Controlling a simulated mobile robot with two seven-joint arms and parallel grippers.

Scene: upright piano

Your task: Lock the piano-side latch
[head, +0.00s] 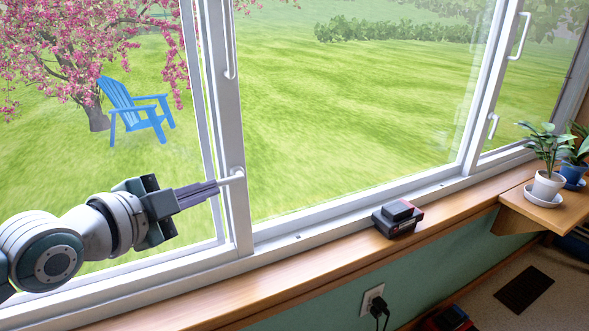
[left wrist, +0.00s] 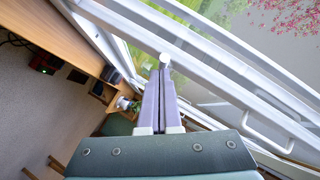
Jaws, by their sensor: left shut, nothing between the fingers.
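A small white latch (head: 232,177) sticks out from the upright window frame at the left in the head view. It also shows just beyond my fingertips in the left wrist view (left wrist: 165,60). My left gripper (head: 214,187) is shut and empty, its fingers pointing at the latch. The fingertips are at or very near the latch's end; I cannot tell whether they touch. A second white latch (head: 493,126) is on the frame farther right. No piano shows, so I cannot tell from it which latch is piano-side. My right gripper is out of view.
A wooden sill (head: 280,289) runs below the window, with a dark box-like device (head: 397,218) on it. Potted plants (head: 547,187) stand on a shelf at the right. White vertical handles (head: 230,45) project from the window frames.

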